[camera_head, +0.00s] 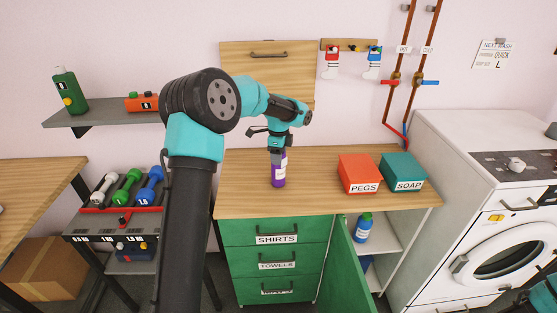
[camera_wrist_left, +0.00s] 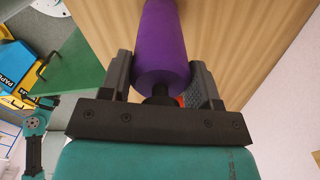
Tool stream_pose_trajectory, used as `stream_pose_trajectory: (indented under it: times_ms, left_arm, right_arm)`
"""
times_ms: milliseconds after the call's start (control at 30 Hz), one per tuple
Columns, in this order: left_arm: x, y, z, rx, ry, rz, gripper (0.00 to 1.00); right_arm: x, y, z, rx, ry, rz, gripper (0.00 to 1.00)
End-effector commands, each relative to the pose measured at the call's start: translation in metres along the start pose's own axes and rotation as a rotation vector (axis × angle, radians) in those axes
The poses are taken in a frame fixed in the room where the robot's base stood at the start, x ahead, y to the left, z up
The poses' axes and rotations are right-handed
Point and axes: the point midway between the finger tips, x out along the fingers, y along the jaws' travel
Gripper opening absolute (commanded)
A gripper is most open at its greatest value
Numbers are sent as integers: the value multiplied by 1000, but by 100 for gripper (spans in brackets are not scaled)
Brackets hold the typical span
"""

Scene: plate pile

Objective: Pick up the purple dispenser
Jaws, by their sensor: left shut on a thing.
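The purple dispenser (camera_head: 279,172) is upright at the wooden counter (camera_head: 320,196), with a white label on its side. It fills the upper middle of the left wrist view (camera_wrist_left: 163,45). My left gripper (camera_head: 277,152) is above it, with its fingers shut on its upper part; in the left wrist view the two fingers (camera_wrist_left: 161,88) lie on either side of it. I cannot tell whether its base touches the counter.
A red PEGS box (camera_head: 360,174) and a teal SOAP box (camera_head: 404,172) stand to the right on the counter. A green cabinet door (camera_head: 347,262) hangs open below. A washing machine (camera_head: 480,240) stands at the right. The counter's left part is clear.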

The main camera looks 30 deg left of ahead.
Motion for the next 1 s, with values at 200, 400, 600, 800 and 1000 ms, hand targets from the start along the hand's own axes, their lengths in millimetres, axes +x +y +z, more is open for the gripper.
stream_pose_trajectory:
  times_ms: [200,400,600,800,1000]
  left_arm:
    - [-19,0,0,0,1,-4,0]
    - [-34,3,-1,1,1,-1,0]
    - [-36,24,-7,2,0,-1,0]
    - [-39,57,-16,3,0,-1,0]
    - [-44,102,-29,4,1,-1,0]
  right_arm:
    - [0,0,0,0,0,0,86]
    - [0,0,0,0,0,0,86]
    - [0,0,0,0,0,0,86]
    - [0,0,0,0,0,0,86]
    - [0,0,0,0,0,0,86]
